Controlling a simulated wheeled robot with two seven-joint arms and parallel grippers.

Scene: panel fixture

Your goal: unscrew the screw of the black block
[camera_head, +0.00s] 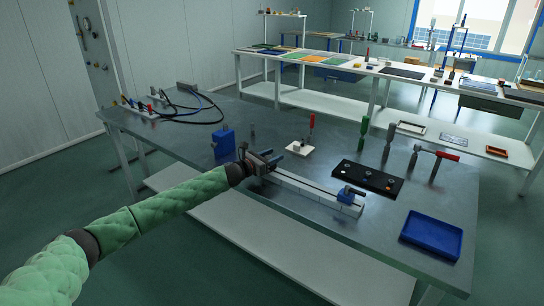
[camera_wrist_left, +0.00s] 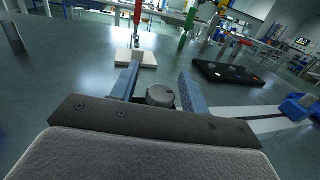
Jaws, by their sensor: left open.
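A dark grey round knob (camera_wrist_left: 160,96), which looks like the screw, stands between the fingers of my left gripper (camera_wrist_left: 159,76) in the left wrist view. The fingers are apart, with a visible gap on the knob's right side; I cannot tell whether the left finger touches it. In the head view my left gripper (camera_head: 275,158) is at the left end of the pale rail (camera_head: 305,187). The black block under the knob is hidden by the gripper in both views. My right gripper is not in view.
A blue clamp (camera_head: 350,193) sits at the rail's right end. Around are a blue upright block (camera_head: 224,144), a white plate (camera_head: 299,148) with a red-handled tool, a black panel (camera_head: 367,181), and a blue tray (camera_head: 431,235). Cables lie at the back left.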

